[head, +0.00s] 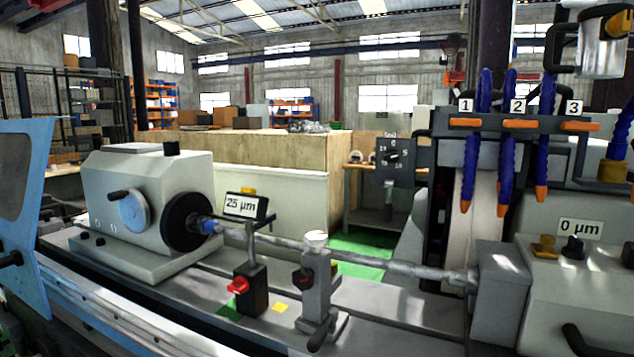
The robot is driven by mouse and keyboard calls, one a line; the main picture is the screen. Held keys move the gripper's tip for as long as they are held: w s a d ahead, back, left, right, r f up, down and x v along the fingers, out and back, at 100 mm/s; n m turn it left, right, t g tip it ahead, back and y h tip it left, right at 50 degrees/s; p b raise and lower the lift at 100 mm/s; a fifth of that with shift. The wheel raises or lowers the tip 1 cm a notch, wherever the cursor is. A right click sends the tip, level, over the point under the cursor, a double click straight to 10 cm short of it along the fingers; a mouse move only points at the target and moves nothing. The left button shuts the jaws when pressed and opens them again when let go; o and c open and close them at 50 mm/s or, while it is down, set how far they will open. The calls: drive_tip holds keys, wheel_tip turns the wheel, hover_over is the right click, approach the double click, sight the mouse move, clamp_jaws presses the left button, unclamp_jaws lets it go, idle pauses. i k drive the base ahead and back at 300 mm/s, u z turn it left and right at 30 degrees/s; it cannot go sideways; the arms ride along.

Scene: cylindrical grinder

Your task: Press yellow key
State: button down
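Several yellow parts show in the head view, and I cannot tell which one is the yellow key. A small yellow knob-like piece (544,246) stands on the right housing, left of a black knob (573,247) and below the "0 µm" label. A small yellow button (248,190) sits on top of the display reading "25 µm" (241,206). My gripper is not in view, and nothing is seen touching these parts.
A long shaft (400,266) spans from the left headstock (150,195) to the right block (502,290). A dark post with a red knob (238,286) and a grey steady post (317,290) stand along it. Blue hoses (507,160) hang before the wheel. A blue door (25,200) stands left.

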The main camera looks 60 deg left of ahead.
sight(252, 192)
drive_tip(key=z, duration=0.35)
drive_tip(key=k, duration=1.45)
drive_tip(key=z, duration=0.55)
drive_tip(key=i, duration=0.15)
drive_tip(key=u, duration=2.55)
drive_tip(key=i, duration=1)
drive_tip(key=z, duration=0.05)
